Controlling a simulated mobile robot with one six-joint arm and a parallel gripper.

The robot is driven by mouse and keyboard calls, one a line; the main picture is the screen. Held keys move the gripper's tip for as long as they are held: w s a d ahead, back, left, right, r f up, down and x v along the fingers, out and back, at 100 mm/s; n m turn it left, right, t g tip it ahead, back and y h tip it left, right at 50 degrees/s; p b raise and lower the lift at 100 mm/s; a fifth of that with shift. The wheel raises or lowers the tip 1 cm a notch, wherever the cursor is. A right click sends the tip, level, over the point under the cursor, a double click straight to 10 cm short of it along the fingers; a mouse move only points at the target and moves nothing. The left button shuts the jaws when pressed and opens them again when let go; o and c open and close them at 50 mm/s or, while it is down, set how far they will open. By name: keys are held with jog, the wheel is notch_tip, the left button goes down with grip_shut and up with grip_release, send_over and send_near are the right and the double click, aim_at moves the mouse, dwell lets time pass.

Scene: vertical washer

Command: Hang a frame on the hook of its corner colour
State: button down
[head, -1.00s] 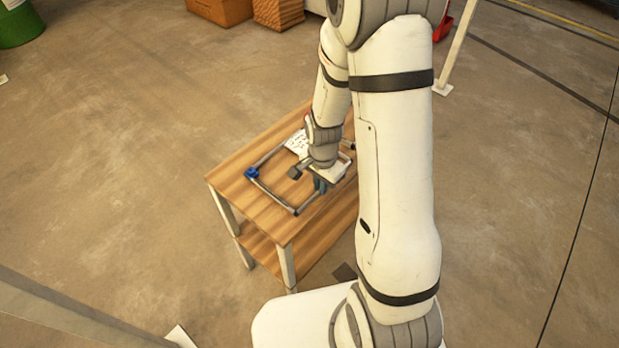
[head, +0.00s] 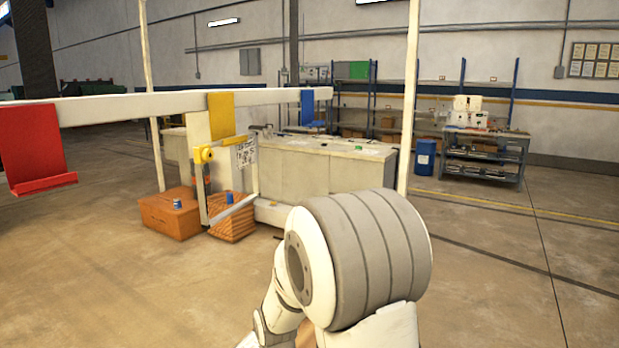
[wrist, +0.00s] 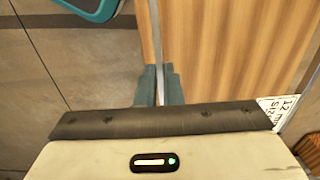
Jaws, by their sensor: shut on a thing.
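In the wrist view my gripper (wrist: 160,88) is shut on a thin grey frame bar (wrist: 155,35) above a wooden table top (wrist: 220,50). I cannot tell whether the bar is clear of the table. The held frame's corners are not clearly visible now; the earlier head view shows a blue corner. In the head view a rail carries a red hook (head: 32,150) at left, a yellow hook (head: 221,115) in the middle and a blue hook (head: 307,107) farther right. A yellow-cornered frame (head: 205,155) hangs below the yellow hook. My gripper is outside the head view.
A printed paper (wrist: 275,105) lies by the table's right side. A teal rounded piece (wrist: 95,8) shows at top left of the wrist view. Orange crates (head: 170,213) stand under the rail, before pale cabinets (head: 320,165). Floor at right (head: 510,260) is clear.

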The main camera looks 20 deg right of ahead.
dwell(0.7)
jog(key=w+f+n, duration=0.2)
jog(key=n, duration=0.1)
jog(key=w+f+n+p, duration=0.1)
jog(key=w+f+n, duration=0.1)
jog(key=n, duration=0.1)
jog(key=w+f+n+p, duration=0.1)
jog(key=w+f+n, duration=0.1)
jog(key=w+n, duration=0.1)
jog(key=shift+d+f, duration=0.3)
jog(key=shift+w+f+n, duration=0.5)
jog(key=shift+f+n, duration=0.1)
jog(key=shift+n, duration=0.3)
